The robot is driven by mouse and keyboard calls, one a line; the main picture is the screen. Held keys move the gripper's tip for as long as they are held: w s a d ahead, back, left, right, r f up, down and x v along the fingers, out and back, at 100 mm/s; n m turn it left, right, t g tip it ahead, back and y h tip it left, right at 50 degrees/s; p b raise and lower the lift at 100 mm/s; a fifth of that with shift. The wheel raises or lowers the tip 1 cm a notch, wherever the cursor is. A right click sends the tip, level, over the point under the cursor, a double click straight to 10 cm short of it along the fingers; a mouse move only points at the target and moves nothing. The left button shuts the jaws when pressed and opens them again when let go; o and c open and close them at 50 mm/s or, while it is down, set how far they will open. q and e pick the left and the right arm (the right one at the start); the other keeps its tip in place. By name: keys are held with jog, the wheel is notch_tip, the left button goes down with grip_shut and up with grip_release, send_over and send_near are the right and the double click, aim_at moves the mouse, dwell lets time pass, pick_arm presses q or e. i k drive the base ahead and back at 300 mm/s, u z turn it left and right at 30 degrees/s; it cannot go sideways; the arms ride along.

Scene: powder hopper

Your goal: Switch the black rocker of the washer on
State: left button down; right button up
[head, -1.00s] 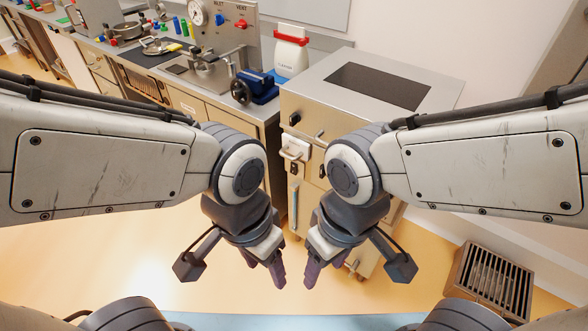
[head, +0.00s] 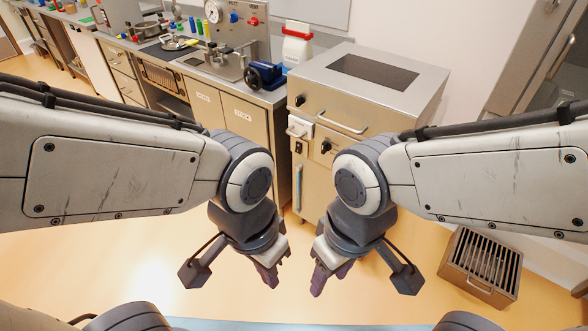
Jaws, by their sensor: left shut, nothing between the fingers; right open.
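The steel cabinet (head: 312,82), which looks like the washer, stands at the right end of the bench, with a dark window in its top. Its front carries a black knob (head: 299,100), a white drawer (head: 300,128), a small black part (head: 298,147) below the drawer and another dark knob (head: 326,147). The small black part may be the rocker; its position is too small to tell. My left gripper (head: 271,276) is shut and empty, low in front of the cabinet and apart from it. My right gripper (head: 323,277) is open and empty beside it, also apart from the cabinet.
A bench (head: 258,112) with a gauge panel (head: 240,25), a blue vise (head: 265,76) and a white container (head: 297,45) runs off to the left. A slatted box (head: 482,266) stands on the floor at right. The floor before the cabinet is clear.

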aim_at(299, 146)
jog(key=u, duration=0.15)
jog(key=i, duration=1)
jog(key=z, duration=0.15)
